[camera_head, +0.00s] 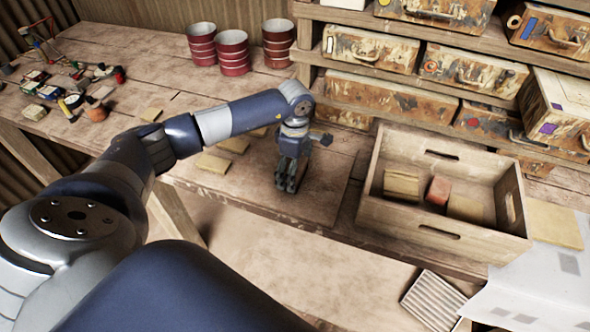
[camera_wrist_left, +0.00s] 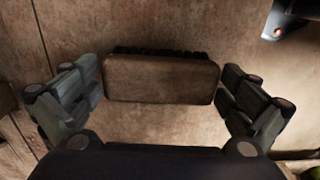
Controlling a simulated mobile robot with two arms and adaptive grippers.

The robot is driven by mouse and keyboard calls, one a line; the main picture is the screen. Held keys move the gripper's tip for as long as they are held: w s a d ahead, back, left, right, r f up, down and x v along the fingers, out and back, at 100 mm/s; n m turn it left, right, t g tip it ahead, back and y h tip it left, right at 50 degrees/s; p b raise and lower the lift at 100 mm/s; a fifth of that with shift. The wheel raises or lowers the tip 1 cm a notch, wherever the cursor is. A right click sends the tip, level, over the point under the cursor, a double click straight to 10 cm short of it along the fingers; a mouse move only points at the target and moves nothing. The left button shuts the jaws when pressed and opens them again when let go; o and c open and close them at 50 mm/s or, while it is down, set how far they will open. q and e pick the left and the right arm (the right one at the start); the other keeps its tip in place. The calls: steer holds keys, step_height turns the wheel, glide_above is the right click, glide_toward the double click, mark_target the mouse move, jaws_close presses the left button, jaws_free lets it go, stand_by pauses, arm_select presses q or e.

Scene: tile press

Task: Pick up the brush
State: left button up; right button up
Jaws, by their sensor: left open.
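The brush (camera_wrist_left: 160,78) has a brown wooden back and dark bristles along its far edge. It lies on the wooden bench in the left wrist view, between the spread fingers of my left gripper (camera_wrist_left: 158,92). The fingers are apart, one on each side of the brush's ends, with a small gap at each. In the head view my left gripper (camera_head: 286,184) points down low over the bench. I cannot make out the brush there; the gripper hides that spot. My right gripper is not in view.
A wooden crate (camera_head: 440,240) with several blocks stands to the right. Tan tiles (camera_head: 213,163) lie to the left of the gripper. Red cans (camera_head: 232,52) stand at the back, and shelves with boxes (camera_head: 370,48) rise behind. A ridged plate (camera_head: 433,299) lies at the front right.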

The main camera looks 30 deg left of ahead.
arm_select(q)
steer(key=shift+c, duration=0.6)
steer(key=c, duration=0.8)
steer(key=shift+r, duration=0.1)
steer(key=shift+r+b, duration=0.45)
step_height(320, 180, up, 2)
steer(key=shift+s+r+b, duration=0.15)
steer(key=shift+b, duration=0.6)
steer(key=shift+s+r+b, duration=0.3)
steer(key=shift+s+b, duration=0.5)
steer(key=shift+s, duration=1.8)
steer(key=shift+s+r+b, duration=0.25)
steer(key=shift+s+b, duration=0.5)
steer(key=shift+s, duration=1.9)
steer(key=shift+s+r+b, duration=0.3)
steer(key=shift+s+b, duration=0.5)
steer(key=shift+s, duration=1.8)
